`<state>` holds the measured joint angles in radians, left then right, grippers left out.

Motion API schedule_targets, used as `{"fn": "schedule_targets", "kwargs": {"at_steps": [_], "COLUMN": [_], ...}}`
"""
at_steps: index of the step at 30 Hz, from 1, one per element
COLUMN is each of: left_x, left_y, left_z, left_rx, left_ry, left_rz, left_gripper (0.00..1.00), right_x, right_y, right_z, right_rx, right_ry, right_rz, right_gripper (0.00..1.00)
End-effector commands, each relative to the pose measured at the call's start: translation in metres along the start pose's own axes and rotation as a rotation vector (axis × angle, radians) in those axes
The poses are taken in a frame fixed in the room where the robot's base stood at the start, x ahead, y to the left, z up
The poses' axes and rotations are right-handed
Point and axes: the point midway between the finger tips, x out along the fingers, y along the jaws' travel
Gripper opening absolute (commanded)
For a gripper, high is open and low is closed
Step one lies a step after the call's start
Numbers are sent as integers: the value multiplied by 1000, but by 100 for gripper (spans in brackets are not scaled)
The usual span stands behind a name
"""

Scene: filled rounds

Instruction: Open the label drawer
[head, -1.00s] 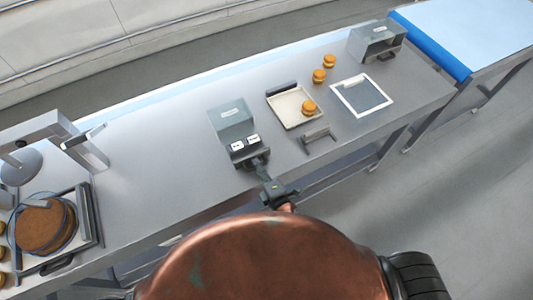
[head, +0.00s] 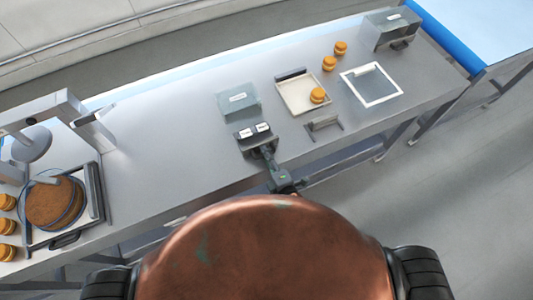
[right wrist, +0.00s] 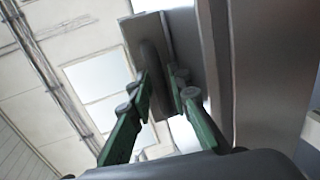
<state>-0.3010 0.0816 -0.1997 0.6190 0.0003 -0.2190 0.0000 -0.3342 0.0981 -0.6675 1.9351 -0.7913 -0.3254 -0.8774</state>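The label drawer (head: 257,143) sticks out of the front of a grey-green box (head: 238,98) on the steel counter, with two white labels showing in it. My right gripper (head: 268,152) is at the drawer's front. In the right wrist view its green fingers (right wrist: 158,88) stand on either side of the dark drawer handle (right wrist: 152,62) and appear closed on it. The exact contact is partly hidden by the fingers. My left gripper is not in view.
Right of the drawer are a tray (head: 290,102) with a filled round (head: 318,95), a small stand (head: 324,126), a white-framed panel (head: 384,94) and another grey box (head: 377,31). The counter (head: 165,150) between is clear.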

Motion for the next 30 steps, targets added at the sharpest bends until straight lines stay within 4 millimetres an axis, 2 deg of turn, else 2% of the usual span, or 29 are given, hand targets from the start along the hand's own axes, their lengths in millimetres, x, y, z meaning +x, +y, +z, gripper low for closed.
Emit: {"fn": "schedule_targets", "kwargs": {"at_steps": [5, 12, 18, 24, 30], "left_x": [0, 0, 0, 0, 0], "left_y": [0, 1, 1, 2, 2], "left_z": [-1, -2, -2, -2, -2], "left_rx": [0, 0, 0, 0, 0], "left_ry": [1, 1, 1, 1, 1], "left_rz": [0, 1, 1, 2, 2], "left_gripper": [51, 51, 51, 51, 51], "right_x": [-19, -70, -103, -117, -118], "right_y": [-1, -2, -1, 0, 0], "right_z": [0, 1, 1, 1, 1], "right_rx": [1, 0, 2, 0, 0], "right_ry": [0, -1, -1, -1, 0], "right_rz": [-2, -5, -3, -1, 0], "right_gripper": [18, 18, 18, 18, 18]}}
